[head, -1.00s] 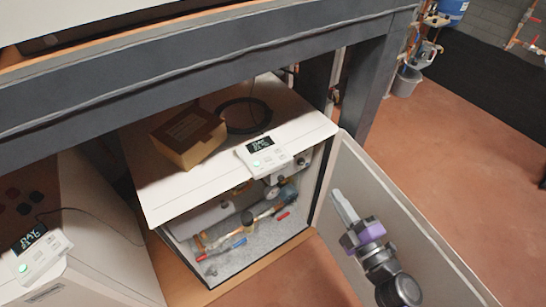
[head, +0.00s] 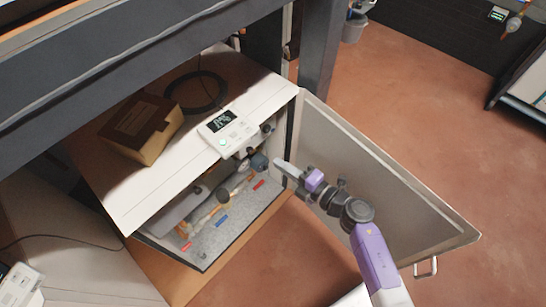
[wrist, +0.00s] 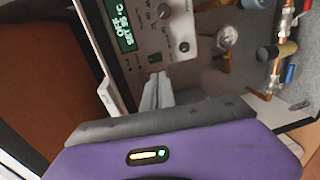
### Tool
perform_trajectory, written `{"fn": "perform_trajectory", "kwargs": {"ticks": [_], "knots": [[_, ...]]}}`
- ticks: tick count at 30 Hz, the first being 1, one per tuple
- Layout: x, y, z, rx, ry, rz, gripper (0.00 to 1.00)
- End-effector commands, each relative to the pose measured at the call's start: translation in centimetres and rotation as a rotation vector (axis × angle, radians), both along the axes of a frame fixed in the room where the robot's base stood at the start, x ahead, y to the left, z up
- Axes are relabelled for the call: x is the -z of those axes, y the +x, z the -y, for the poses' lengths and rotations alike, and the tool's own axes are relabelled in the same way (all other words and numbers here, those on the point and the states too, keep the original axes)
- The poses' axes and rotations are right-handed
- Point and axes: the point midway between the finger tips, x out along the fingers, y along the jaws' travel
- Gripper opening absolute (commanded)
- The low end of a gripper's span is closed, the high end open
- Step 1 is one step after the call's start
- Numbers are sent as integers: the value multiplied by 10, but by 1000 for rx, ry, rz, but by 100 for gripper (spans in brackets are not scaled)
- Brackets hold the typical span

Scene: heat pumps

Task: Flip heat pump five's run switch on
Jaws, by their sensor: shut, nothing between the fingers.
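The open heat pump cabinet (head: 180,85) stands under the dark frame, its door (head: 385,170) swung out to the right; I cannot read a number on it. My gripper (head: 282,168) is shut and empty, at the right side of the opening, inside the open door. In the wrist view, my gripper's pale fingers (wrist: 158,92) point at a white inner panel (wrist: 170,25), just below a small dark green switch (wrist: 155,58). Whether they touch the panel is unclear. The panel has a lit display (wrist: 123,30) showing OFF and a set temperature, and a black knob (wrist: 184,46). The switch's position is too small to tell.
A pressure gauge (wrist: 227,38) and copper pipes (wrist: 276,68) lie right of the panel. A cardboard box (head: 140,125), a black cable coil (head: 196,92) and a white controller (head: 227,130) sit on top. Open floor (head: 440,120) lies right of the door.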

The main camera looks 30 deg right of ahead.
Motion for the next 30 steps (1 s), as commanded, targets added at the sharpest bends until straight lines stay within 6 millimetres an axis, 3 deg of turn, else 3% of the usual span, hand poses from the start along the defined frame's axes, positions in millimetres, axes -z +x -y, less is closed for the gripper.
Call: {"fn": "perform_trajectory", "kwargs": {"ticks": [12,18,30], "knots": [[10,76,-25,-2,0,2,0],[14,104,-33,0,0,1,0],[15,118,-38,0,1,0,0]]}}
